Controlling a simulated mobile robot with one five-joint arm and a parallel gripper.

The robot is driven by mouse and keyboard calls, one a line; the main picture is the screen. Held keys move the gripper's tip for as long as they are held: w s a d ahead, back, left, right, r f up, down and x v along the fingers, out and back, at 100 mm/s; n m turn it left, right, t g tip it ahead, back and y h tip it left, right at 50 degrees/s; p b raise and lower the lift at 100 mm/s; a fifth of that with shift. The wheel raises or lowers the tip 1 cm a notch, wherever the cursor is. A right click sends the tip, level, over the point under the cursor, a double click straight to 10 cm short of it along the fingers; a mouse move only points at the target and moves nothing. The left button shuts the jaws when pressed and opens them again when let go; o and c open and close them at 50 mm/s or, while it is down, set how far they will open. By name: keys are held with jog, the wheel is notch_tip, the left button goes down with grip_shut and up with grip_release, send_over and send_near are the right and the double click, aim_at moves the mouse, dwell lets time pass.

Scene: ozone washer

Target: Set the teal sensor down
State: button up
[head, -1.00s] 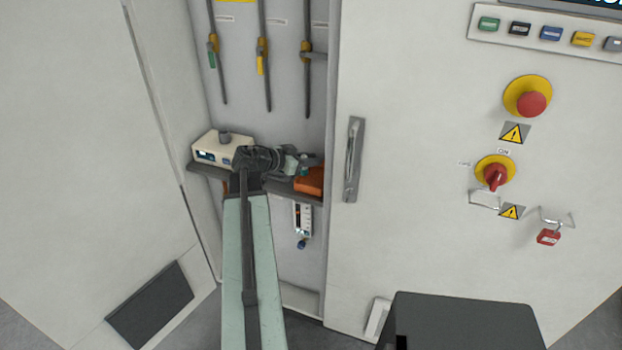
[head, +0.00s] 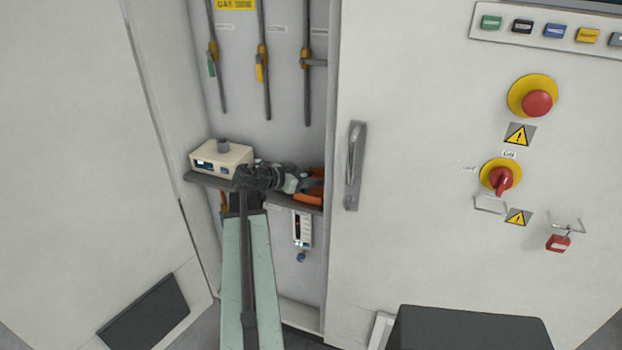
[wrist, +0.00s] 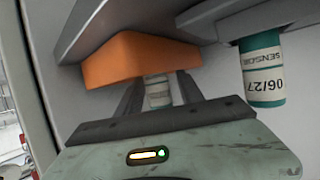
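My gripper (wrist: 160,92) reaches into the open cabinet bay, at the right part of the shelf. In the wrist view a small white-and-teal sensor (wrist: 157,92) stands between the two dark fingertips, which close in on both sides of it. Its far end is hidden by an orange block-like holder (wrist: 135,60). The holder (head: 309,199) lies at my fingers in the head view, where the held sensor cannot be made out. A second teal sensor (wrist: 262,70), marked "SENSOR" and "06/27", sits apart on the right in the wrist view, joined to a grey cylinder.
A cream instrument box (head: 221,158) stands on the shelf's left part. A white meter (head: 303,229) hangs below the shelf (head: 285,200). Valve pipes (head: 264,80) run down the back wall. The cabinet door handle (head: 354,165) is close on the right.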

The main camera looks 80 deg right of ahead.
jog(key=shift+r+p, duration=0.3)
jog(key=shift+r, duration=0.05)
jog(key=p+v, duration=0.4)
jog(key=v, duration=0.7)
jog(key=shift+w+a, duration=0.3)
